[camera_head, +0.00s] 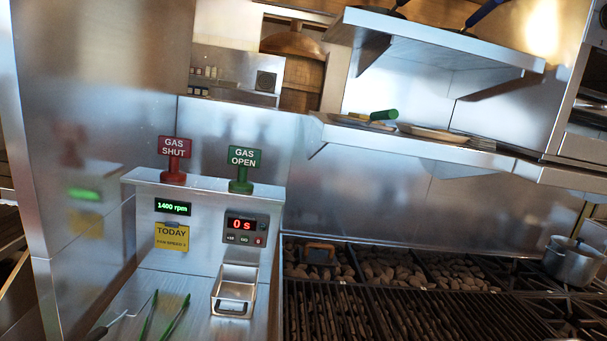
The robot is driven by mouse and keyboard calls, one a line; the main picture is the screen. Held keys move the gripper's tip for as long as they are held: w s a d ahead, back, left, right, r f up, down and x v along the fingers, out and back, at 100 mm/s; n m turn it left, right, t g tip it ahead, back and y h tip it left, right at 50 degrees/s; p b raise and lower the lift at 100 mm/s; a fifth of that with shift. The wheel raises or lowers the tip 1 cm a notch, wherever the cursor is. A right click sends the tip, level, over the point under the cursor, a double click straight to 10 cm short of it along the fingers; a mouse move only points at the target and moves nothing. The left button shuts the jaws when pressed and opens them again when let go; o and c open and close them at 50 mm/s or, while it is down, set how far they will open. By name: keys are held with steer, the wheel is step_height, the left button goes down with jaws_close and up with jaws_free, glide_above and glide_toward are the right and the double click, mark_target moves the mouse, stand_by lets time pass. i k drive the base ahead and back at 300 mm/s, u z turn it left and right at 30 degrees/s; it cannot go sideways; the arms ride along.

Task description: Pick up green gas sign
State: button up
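The green gas sign (243,168) reads "GAS OPEN" and stands upright on its green base on top of a steel control box (200,205). A red sign (174,160) reading "GAS SHUT" stands to its left on the same ledge, with a gap between them. My gripper is not visible in this view, so its opening and its distance from the sign do not show.
A steel shelf (420,142) juts out at the right, with another shelf (440,45) above it. The char grill (380,315) lies below right, with a pot (573,262) at far right. Tongs (174,316) and a small steel container (235,290) sit before the box.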

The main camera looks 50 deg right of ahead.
mark_target(244, 157)
steer(key=z, duration=0.5)
steer(key=i, duration=1.3)
steer(key=z, duration=0.5)
